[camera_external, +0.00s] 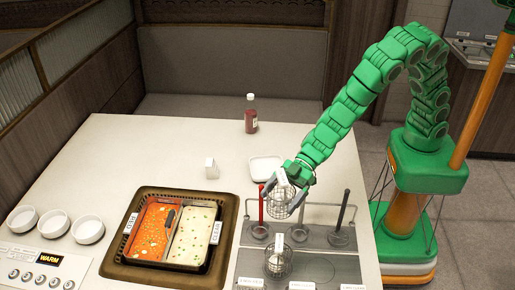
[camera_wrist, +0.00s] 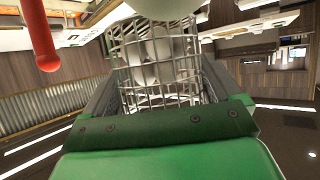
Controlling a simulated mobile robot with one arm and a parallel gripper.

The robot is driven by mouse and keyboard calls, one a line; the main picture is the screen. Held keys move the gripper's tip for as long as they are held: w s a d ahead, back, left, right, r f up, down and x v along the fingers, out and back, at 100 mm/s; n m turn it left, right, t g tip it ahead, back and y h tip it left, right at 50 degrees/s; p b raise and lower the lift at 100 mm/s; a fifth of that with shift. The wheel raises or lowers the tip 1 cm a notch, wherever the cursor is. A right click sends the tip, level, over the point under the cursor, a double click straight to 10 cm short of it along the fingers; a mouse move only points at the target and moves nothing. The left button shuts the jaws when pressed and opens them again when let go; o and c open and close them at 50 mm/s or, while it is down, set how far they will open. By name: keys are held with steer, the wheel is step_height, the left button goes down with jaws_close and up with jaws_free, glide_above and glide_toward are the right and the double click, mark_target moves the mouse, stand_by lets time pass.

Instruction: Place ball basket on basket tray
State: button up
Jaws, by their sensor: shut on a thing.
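A wire ball basket (camera_external: 280,205) with pale balls inside is held in my gripper (camera_external: 285,190), above the sauce-well unit. In the wrist view the basket (camera_wrist: 128,75) fills the space between the jaws, and its mesh and pale balls show. My gripper is shut on this basket. A small white tray (camera_external: 264,178), likely the basket tray, lies flat on the table just behind and left of my gripper; its right part is close to my arm. A second wire basket (camera_external: 278,265) with a pale ball stands on the dark panel in front.
The well unit (camera_external: 318,237) has upright handles, one red (camera_external: 261,205) and one dark (camera_external: 343,208), near the held basket. A two-part sauce pan (camera_external: 172,235) sits left. A ketchup bottle (camera_external: 251,115) and small white card (camera_external: 211,168) stand behind. Bowls (camera_external: 54,223) are far left.

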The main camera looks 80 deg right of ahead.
steer(key=s+a+f+n+g, duration=0.1)
steer(key=s+a+f, duration=0.1)
steer(key=s, duration=0.1)
steer(key=s+a+f+n+g+y, duration=0.1)
steer(key=s+a+f, duration=0.1)
steer(key=a, duration=0.1)
steer(key=s+a+f+n+g, duration=0.1)
steer(key=s+a+f, duration=0.1)
steer(key=s+a, duration=0.1)
steer(key=shift+s+f+n+g+y, duration=0.1)
steer(key=shift+s+n+g+y, duration=0.25)
steer(key=shift+n+g+y, duration=0.05)
steer(key=shift+c, duration=0.6)
steer(key=shift+s+a+f+n+g+y, duration=0.15)
steer(key=shift+s+f+n+g, duration=0.25)
steer(key=shift+f, duration=1)
steer(key=shift+s+a+f+n+g+y, duration=0.1)
steer(key=shift+s+a+f+n+g, duration=0.2)
steer(key=shift+f, duration=1.05)
steer(key=shift+s+a+f+n+g+y, duration=0.15)
steer(key=shift+s+f+n+g, duration=0.25)
steer(key=shift+f, duration=1)
steer(key=shift+f, duration=1.45)
steer(key=shift+f, duration=0.1)
steer(key=o, duration=1.1)
